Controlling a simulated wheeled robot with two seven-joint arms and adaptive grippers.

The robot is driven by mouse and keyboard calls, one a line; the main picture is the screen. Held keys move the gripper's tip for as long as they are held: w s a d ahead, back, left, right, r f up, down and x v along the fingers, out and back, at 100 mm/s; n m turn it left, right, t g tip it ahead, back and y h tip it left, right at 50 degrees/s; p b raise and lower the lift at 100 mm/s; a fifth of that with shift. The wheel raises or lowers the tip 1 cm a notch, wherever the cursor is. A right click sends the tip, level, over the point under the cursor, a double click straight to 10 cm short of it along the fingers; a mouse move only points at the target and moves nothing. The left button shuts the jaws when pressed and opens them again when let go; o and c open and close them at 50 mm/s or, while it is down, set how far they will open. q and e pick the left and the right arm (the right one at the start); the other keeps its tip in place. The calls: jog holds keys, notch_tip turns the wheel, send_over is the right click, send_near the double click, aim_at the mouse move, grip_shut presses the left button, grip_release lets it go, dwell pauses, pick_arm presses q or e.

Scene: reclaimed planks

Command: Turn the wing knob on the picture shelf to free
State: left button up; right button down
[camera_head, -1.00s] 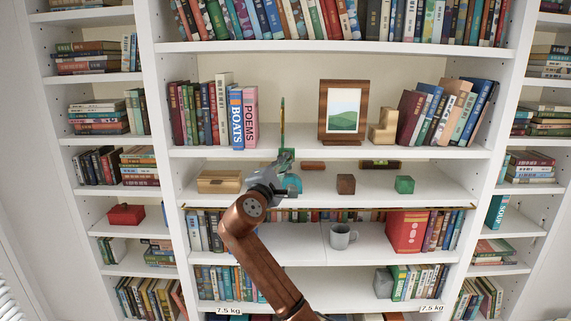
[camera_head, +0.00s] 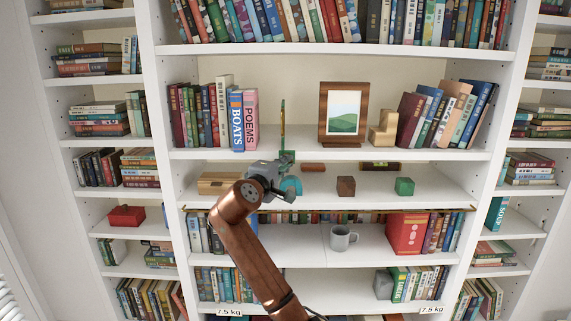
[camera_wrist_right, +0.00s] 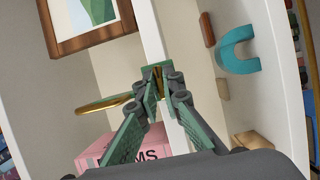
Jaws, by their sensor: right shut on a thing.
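The picture shelf (camera_head: 340,153) is the white board that carries the framed picture (camera_head: 343,113). My right gripper (camera_head: 286,160) is at its front edge, left of the picture. The wrist view shows its green-padded fingers (camera_wrist_right: 164,88) shut on a small brass piece (camera_wrist_right: 155,68) at the edge, which I take to be the wing knob. The fingers hide most of it, so its exact angle cannot be told. My left gripper is not in view.
The pink POEMS book (camera_head: 251,117) stands just left of the bar. On the shelf below are a teal arch (camera_head: 292,184), a wooden box (camera_head: 217,183), a brown cube (camera_head: 346,185) and a green cube (camera_head: 404,186). The space in front of the shelves is open.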

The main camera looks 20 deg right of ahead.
jog(key=c, duration=2.1)
grip_release()
jog(key=v, duration=1.2)
